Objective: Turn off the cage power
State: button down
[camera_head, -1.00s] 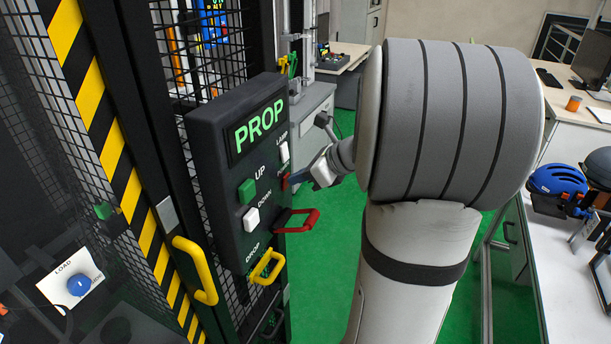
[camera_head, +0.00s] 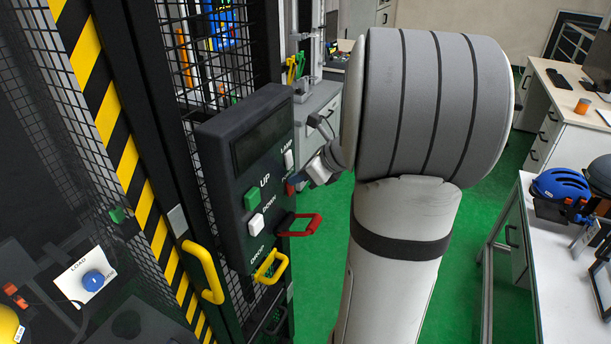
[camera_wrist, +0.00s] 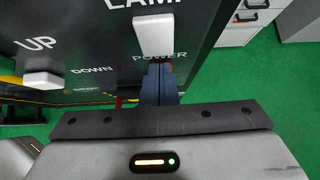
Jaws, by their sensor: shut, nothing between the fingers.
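The dark control panel (camera_head: 225,170) is on the cage front, and its display (camera_head: 262,140) is blank. The red power switch (camera_head: 290,188) shows as a small patch at the panel's right edge, mostly hidden by my gripper (camera_head: 303,182). In the wrist view, my gripper (camera_wrist: 160,70) is shut and empty, its blue fingertips at the panel beside the POWER label (camera_wrist: 160,56). The fingers hide most of the switch there, so I cannot tell its position. The white lamp switch (camera_wrist: 154,34) is just beyond the fingertips.
The panel also has a green UP button (camera_head: 252,198), a white DOWN button (camera_head: 256,224), a red handle (camera_head: 305,225) and a yellow drop handle (camera_head: 270,267) jutting out. A yellow cage handle (camera_head: 205,272) is to the left. A bench with a blue helmet (camera_head: 560,184) stands right.

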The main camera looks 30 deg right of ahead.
jog(key=shift+d+r, duration=0.1)
jog(key=shift+r, duration=0.15)
jog(key=v, duration=1.3)
jog(key=shift+s+f, duration=0.2)
jog(key=shift+s, duration=0.05)
jog(key=shift+d, duration=0.1)
